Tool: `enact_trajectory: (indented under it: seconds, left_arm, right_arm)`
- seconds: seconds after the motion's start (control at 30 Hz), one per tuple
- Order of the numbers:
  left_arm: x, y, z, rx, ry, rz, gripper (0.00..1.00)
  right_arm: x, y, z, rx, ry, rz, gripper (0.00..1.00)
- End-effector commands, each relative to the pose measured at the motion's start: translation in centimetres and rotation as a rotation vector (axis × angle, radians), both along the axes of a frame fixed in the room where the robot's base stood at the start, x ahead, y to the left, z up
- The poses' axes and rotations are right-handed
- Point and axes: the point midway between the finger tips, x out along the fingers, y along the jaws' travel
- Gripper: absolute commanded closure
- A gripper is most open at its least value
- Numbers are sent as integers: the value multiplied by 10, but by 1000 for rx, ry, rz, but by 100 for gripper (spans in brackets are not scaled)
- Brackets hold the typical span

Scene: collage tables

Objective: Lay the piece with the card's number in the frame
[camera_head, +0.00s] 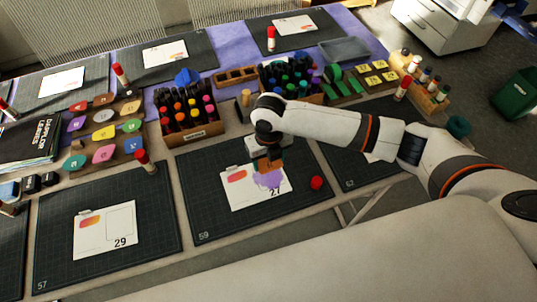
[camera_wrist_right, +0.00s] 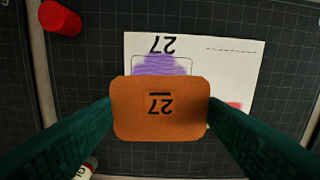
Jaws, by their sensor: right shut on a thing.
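My right gripper (camera_wrist_right: 160,112) is shut on an orange piece (camera_wrist_right: 160,109) marked with an underlined 27. In the right wrist view the piece is held between the two green fingers, over the card. The white card (camera_head: 236,199) with the number 27 lies on the dark mat numbered 59. A purple patch (camera_wrist_right: 160,65) fills part of the card's outlined frame (camera_wrist_right: 190,68), and the piece hides the rest of it. In the head view the gripper (camera_head: 268,160) is above the card. My left gripper is not in view.
A red cap (camera_head: 316,183) lies right of the card on the mat. Another card (camera_head: 104,230), numbered 29, lies on the mat to the left. A rack of numbered coloured pieces (camera_head: 103,133) and marker boxes (camera_head: 186,115) stand behind.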

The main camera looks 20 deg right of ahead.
Motion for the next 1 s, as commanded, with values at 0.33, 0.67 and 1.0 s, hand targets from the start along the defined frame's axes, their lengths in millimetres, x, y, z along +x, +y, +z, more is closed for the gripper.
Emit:
enact_trajectory:
  seconds: [0.33,0.67,1.0]
  left_arm:
    - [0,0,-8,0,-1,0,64]
    - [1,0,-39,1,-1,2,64]
    - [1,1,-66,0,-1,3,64]
  right_arm:
    - [1,1,-12,1,0,78,44]
    - [1,1,-40,1,-1,77,44]
    - [1,1,-65,1,-1,77,44]
